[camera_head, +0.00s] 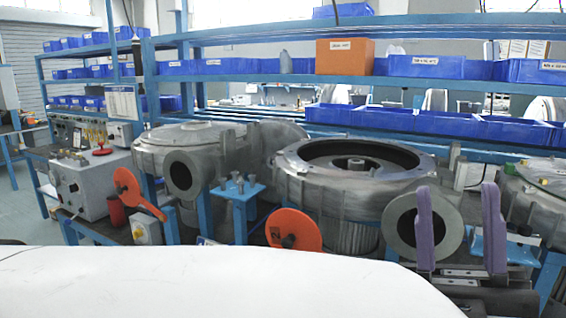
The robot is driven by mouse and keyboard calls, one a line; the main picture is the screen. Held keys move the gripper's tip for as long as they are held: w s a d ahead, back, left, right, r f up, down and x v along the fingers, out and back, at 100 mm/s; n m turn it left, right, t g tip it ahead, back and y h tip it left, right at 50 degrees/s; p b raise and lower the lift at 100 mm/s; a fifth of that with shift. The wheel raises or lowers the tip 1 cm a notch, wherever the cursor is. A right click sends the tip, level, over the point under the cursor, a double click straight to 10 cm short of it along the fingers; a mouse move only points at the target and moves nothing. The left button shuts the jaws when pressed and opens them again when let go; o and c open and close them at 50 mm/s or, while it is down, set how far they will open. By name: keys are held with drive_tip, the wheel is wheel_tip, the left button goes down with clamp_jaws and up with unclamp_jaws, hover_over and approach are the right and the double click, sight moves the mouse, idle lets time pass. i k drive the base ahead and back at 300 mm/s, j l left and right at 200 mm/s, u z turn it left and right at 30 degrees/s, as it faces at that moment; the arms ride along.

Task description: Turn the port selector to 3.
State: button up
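An orange disc with an arm (127,187) stands at the left of the bench, in front of the left blower (225,140).
A smooth white surface (200,285), possibly mine, fills the bottom. Two purple upright pads (425,228) (493,228) stand on metal fittings at right. A blue stand (238,190) stands between the blowers. Shelves behind hold blue bins (425,66) and an orange box (344,56).

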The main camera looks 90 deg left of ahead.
sight(73, 189)
drive_tip(key=u, duration=3.85)
drive_tip(key=i+u, duration=0.45)
drive_tip(key=i, duration=1.85)
